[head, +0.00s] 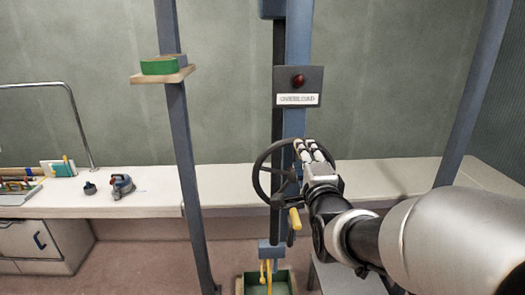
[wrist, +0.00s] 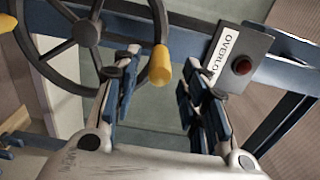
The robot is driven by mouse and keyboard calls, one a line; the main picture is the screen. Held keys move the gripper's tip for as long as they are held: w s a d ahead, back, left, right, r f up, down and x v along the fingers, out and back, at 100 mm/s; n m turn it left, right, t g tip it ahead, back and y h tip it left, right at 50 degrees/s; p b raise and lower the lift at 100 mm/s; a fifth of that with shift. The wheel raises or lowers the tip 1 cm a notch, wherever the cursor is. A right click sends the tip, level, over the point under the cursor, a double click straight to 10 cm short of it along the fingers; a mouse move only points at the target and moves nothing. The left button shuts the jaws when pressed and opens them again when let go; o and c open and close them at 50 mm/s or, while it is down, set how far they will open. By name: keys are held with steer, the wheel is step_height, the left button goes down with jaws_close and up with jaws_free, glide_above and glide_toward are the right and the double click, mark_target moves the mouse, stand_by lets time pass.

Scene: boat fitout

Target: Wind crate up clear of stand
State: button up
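A dark handwheel (head: 262,170) with a yellow handle (head: 295,218) is mounted on the blue post. The wrist view shows its rim and hub (wrist: 87,33) at upper left, and the yellow handle (wrist: 160,66) just beyond my fingertips. My gripper (head: 309,150) is at the wheel's right side; in the wrist view its fingers (wrist: 166,75) are apart with nothing held between them. A green crate (head: 281,284) hangs or rests under yellow slings (head: 265,270) at the bottom edge. Its underside and any stand below it are out of view.
An overload sign (head: 298,99) with a dark red lamp (head: 298,81) is above the wheel. A green block (head: 159,65) sits on a small wooden shelf (head: 150,78) on the left post. A long white bench (head: 150,205) with tools runs behind. Blue posts stand left and right.

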steer(key=shift+w+b, duration=0.55)
steer(key=shift+w, duration=1.65)
steer(key=c, duration=0.9)
steer(key=shift+o, duration=0.2)
steer(key=d+f+b, duration=0.1)
steer(key=d, duration=0.1)
steer(key=d+f+b, duration=0.1)
steer(key=d, duration=0.2)
steer(key=d+f, duration=0.1)
steer(key=d, duration=0.2)
steer(key=shift+f+b, duration=0.15)
steer(key=shift+b, duration=0.25)
steer(key=d+f+b, duration=0.1)
steer(key=f, duration=0.1)
steer(key=d+f+b, duration=0.1)
steer(key=f+b, duration=0.1)
steer(key=f, duration=0.1)
steer(key=d+f+b, duration=0.1)
steer(key=f, duration=0.1)
steer(key=shift+d+f, duration=0.25)
steer(key=shift+f, duration=0.05)
steer(key=shift+f+b, duration=0.45)
steer(key=shift+b, duration=0.1)
steer(key=shift+f, duration=0.1)
